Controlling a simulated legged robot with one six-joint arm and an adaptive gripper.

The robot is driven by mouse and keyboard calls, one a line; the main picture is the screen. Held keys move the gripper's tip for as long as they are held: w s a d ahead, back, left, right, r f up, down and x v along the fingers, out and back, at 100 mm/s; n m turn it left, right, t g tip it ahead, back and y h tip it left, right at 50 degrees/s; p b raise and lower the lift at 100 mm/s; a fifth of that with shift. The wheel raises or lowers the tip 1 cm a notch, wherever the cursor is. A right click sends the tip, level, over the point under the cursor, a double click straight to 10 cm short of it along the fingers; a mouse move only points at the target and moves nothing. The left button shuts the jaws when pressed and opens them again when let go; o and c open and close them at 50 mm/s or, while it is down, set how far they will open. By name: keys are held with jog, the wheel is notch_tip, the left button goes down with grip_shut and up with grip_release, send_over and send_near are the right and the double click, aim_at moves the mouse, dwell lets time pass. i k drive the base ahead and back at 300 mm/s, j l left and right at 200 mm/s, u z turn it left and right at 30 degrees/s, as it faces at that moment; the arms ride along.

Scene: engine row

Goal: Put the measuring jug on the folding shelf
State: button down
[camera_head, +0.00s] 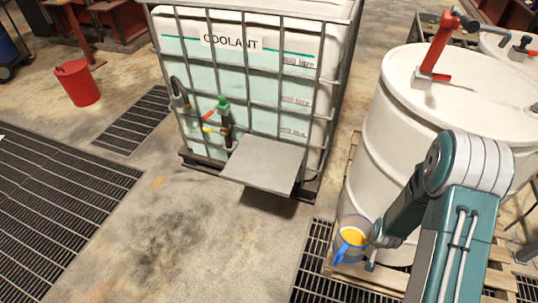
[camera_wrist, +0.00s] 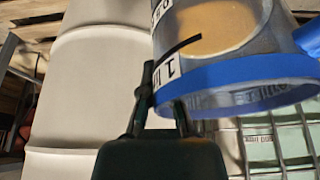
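The measuring jug (camera_head: 352,240) is clear with blue trim and holds amber liquid. It is beside the white drum at the lower right, with its blue rim close to the camera in the wrist view (camera_wrist: 250,85). My gripper (camera_head: 374,250) is at the jug's right side. In the wrist view my fingers (camera_wrist: 163,103) are closed at the jug's near edge, with one finger partly in front of the rim; the exact contact is hard to see. The folding shelf (camera_head: 263,165) is a bare grey plate, folded out flat on the front of the coolant tank, left of the jug.
The caged coolant tank (camera_head: 262,75) has a valve with a green cap (camera_head: 224,108) just left above the shelf. A white drum (camera_head: 400,130) stands on a wooden pallet (camera_head: 375,278) at right. Floor gratings and a red bucket (camera_head: 77,83) lie left. The floor before the shelf is clear.

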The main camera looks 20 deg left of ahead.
aim_at(261, 169)
jog(key=i+j, duration=0.1)
jog(key=j, duration=1.35)
jog(key=i+j, duration=0.15)
jog(key=j, duration=0.15)
jog(key=i+j, duration=0.1)
jog(key=j, duration=0.25)
jog(key=i+j, duration=0.15)
jog(key=j, duration=0.15)
jog(key=i+j, duration=0.1)
jog(key=j, duration=0.25)
jog(key=i+j, duration=0.1)
jog(key=i, duration=0.6)
jog(key=j+z, duration=0.05)
